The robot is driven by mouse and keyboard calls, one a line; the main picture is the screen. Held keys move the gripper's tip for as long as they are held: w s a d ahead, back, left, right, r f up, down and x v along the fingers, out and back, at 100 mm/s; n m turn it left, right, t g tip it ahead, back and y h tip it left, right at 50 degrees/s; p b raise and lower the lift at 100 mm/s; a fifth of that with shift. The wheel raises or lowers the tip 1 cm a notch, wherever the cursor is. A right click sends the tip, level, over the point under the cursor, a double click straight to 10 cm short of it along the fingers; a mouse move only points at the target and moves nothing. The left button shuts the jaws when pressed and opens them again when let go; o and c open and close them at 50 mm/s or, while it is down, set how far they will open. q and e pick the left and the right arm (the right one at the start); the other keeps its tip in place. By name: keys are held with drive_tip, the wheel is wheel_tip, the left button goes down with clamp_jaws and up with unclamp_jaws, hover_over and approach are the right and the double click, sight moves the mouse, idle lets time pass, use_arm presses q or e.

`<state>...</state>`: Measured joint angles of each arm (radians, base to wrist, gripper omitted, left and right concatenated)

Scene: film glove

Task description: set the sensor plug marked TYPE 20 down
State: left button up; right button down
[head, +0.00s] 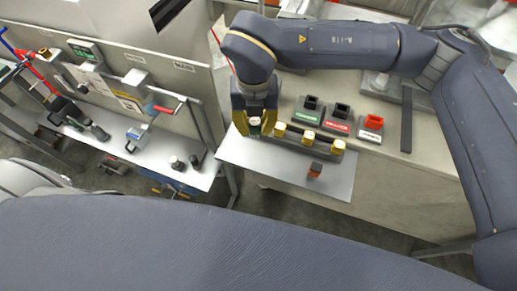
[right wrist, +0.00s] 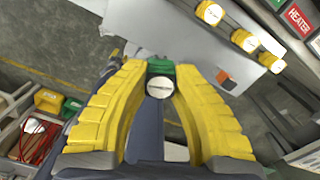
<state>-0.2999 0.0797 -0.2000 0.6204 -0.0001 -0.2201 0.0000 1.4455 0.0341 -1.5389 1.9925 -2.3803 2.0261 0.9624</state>
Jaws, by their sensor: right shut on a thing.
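My right gripper (head: 256,128) is over the left end of the plug rack, above the grey shelf. In the right wrist view its yellow fingers (right wrist: 160,92) are shut on a plug (right wrist: 158,88) with a round white top and a green part behind it. The marking on that top is too small to read, so I cannot tell whether it is TYPE 20. Three yellow plugs with pale tops stand in a row in the dark rack: the left (head: 280,130), the middle (head: 309,138) and the right (head: 338,146). My left gripper is not in view.
Behind the rack stand sockets with a green label (head: 306,118), a red label (head: 337,127) and a red top (head: 373,121). A small dark and orange block (head: 315,170) lies on the grey shelf (head: 255,160). The shelf's front is mostly clear.

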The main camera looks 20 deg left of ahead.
wheel_tip(320, 180, down, 12)
drive_tip(key=shift+f, duration=0.1)
idle(0.6)
drive_tip(key=shift+f, duration=0.1)
drive_tip(key=c, duration=1.2)
unclamp_jaws()
drive_tip(key=r, duration=1.2)
drive_tip(key=shift+s+r, duration=0.1)
drive_tip(key=shift+s, duration=0.1)
